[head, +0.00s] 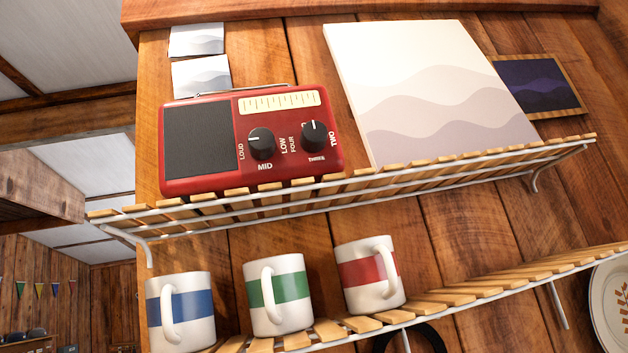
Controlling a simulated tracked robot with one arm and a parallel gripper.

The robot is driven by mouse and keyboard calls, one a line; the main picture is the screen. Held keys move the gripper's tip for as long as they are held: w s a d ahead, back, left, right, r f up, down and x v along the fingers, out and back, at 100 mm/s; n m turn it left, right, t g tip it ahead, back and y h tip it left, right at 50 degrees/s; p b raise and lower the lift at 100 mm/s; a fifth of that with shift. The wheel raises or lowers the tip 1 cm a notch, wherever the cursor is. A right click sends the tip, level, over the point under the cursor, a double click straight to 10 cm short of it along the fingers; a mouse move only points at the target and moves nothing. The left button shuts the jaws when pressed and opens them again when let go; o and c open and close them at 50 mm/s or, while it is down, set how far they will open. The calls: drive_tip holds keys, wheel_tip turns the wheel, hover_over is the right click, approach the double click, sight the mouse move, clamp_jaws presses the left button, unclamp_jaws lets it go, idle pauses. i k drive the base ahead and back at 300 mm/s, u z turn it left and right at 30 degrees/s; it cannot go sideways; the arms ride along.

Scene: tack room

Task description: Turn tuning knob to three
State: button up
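A red radio (325,168) stands on the upper slatted shelf, with a dark speaker grille (200,138) on its left. The right black knob (314,134) has FOUR at its left, THREE below it and TWO at its right, so it is the tuning knob. Its pale pointer mark seems to face up, away from THREE; a label above it cannot be read. The left black knob (261,144) has LOUD, MID and LOW around it. A pale dial scale (279,102) lies above both knobs. My gripper is not in view.
The upper shelf (430,170) has a white rail along its front edge. A large wave-pattern canvas (430,90) stands right of the radio. Below are a blue-banded mug (190,308), a green-banded mug (290,291) and a red-banded mug (358,273). Space before the radio looks clear.

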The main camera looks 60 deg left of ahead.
sight(314, 133)
drive_tip(key=u, duration=0.55)
drive_tip(key=i, duration=0.15)
drive_tip(key=u, duration=0.7)
